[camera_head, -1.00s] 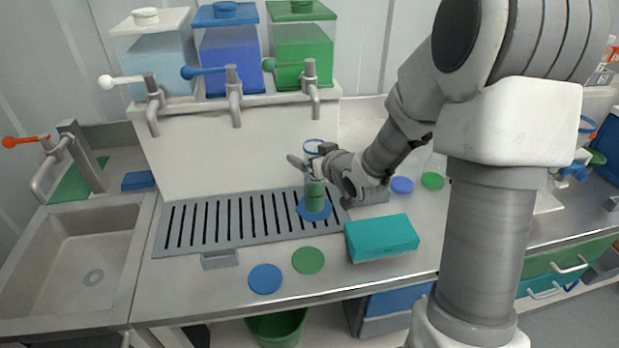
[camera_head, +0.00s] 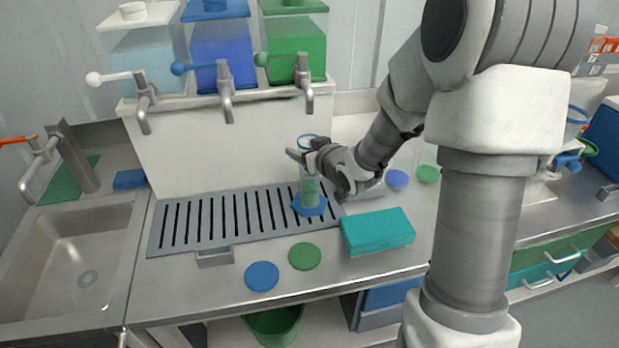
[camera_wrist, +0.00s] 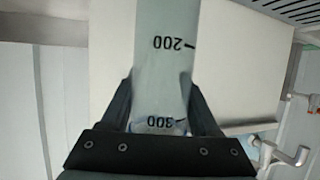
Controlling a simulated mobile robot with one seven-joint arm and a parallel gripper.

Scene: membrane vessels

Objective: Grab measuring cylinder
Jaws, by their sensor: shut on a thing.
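The measuring cylinder (camera_head: 309,188) stands upright on its blue base at the right end of the grey slotted drain tray. It is clear, with a blue rim at the top and green-looking content low down in the head view. In the wrist view the cylinder (camera_wrist: 163,60) runs between my fingers, with the marks 200 and 300 showing upside down. My gripper (camera_head: 303,157) reaches in from the right and is shut on the cylinder's upper part. In the wrist view the dark fingers of my gripper (camera_wrist: 162,100) press on both sides of it.
Three dispensers with taps, white (camera_head: 146,60), blue (camera_head: 221,55) and green (camera_head: 295,50), stand above the drain tray (camera_head: 170,235). A teal box (camera_head: 378,232) lies in front of my wrist. Blue (camera_head: 262,276) and green (camera_head: 305,256) discs lie near the front edge. A sink (camera_head: 75,255) is at left.

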